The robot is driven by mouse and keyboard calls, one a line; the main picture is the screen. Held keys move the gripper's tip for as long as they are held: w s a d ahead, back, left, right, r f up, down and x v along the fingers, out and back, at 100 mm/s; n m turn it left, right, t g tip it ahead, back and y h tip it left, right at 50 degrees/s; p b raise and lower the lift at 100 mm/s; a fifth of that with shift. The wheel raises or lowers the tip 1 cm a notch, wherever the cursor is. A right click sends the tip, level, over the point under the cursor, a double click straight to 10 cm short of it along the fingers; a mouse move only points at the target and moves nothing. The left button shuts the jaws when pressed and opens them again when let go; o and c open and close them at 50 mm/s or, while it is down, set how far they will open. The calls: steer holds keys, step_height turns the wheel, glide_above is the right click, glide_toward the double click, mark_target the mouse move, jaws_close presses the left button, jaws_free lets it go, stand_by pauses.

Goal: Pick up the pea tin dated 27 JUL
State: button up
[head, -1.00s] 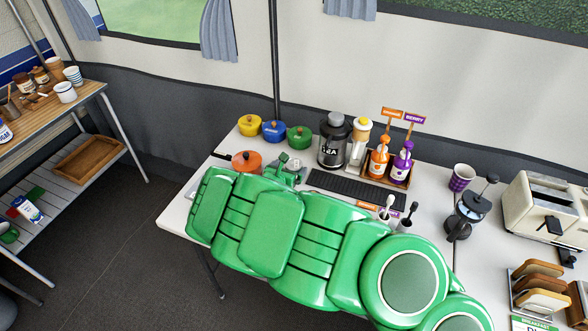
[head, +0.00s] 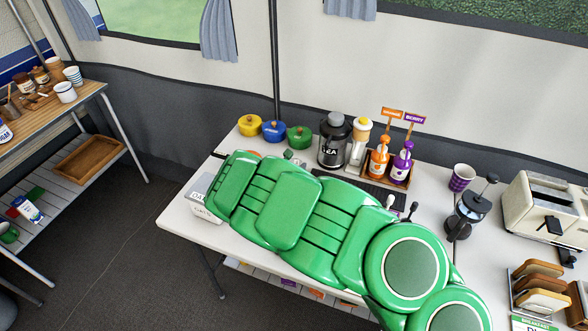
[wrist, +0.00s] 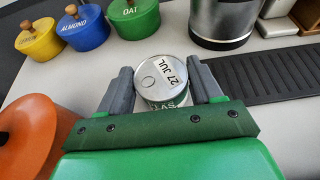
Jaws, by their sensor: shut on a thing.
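The pea tin (wrist: 162,77) shows in the wrist view, with a silver lid, a pull ring and a label reading "27 JUL". Part of a green side label shows below its lid. My gripper (wrist: 163,84) has one grey finger on each side of the tin and is shut on it. I cannot tell whether the tin is off the table.
Yellow (head: 250,125), blue (head: 274,131) and green (head: 299,137) pots stand along the table's back. A black tea canister (head: 334,142) stands right of them. An orange pot (wrist: 28,138) is close left of my gripper. A dark ridged mat (wrist: 262,85) lies to the right.

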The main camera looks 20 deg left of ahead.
steer(key=shift+c, duration=1.3)
steer(key=shift+r, duration=0.15)
